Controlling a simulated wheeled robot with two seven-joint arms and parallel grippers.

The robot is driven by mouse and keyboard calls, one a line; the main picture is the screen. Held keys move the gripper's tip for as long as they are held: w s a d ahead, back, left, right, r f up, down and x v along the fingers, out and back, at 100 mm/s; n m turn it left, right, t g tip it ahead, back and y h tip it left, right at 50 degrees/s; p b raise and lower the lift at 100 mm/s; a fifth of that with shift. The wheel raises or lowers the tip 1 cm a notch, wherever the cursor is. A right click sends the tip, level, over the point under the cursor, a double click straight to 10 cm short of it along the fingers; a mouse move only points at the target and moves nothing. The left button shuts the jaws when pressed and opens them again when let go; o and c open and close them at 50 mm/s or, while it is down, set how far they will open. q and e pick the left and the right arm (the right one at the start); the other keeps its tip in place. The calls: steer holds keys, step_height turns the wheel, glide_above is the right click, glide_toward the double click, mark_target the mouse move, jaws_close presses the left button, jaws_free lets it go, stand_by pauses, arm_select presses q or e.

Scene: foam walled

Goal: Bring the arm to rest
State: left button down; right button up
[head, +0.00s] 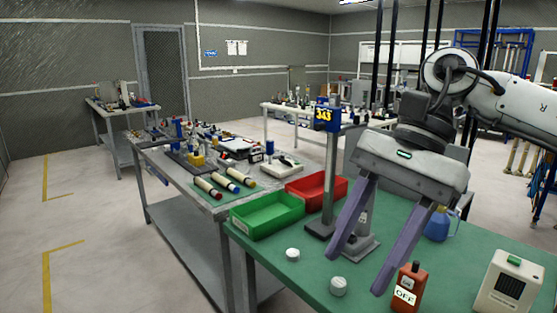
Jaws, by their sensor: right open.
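My right gripper (357,266) comes in from the upper right on its white arm. Its two purple fingers are spread apart and point down over the green table top (290,258). I see nothing between the fingers, so it is open and empty. My left gripper is not in view.
A cluttered workbench is behind.

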steer(key=s+a+f+m+g+y, duration=0.1)
steer(key=a+m+y, duration=0.65)
steer(key=a, duration=0.25)
steer(key=s+a+f+m+g+y, duration=0.1)
steer(key=s+a+m+y, duration=0.1)
steer(key=a+m+y, duration=0.55)
steer(key=w+d+f+m+t+h, duration=0.25)
steer(key=w+f+m+t, duration=0.35)
steer(key=m+t, duration=0.55)
steer(key=w+d+f+m+t+h, duration=0.2)
steer(key=w+d+f+m+t, duration=0.2)
steer(key=f+m+t, duration=0.75)
steer(key=d+f+m+g+h, duration=0.2)
steer(key=d+f+m+h, duration=0.4)
steer(key=m, duration=0.5)
steer(key=s+d+f+m+g+h, duration=0.3)
steer(key=s+d+f+m, duration=0.2)
steer(key=s+f, duration=0.5)
steer(key=s+d+f+m+g+h, duration=0.4)
steer(key=s+f, duration=0.5)
steer(key=f, duration=0.5)
steer(key=shift+s+d+m, duration=0.35)
steer(key=shift+d+m, duration=0.45)
steer(key=shift+d, duration=0.1)
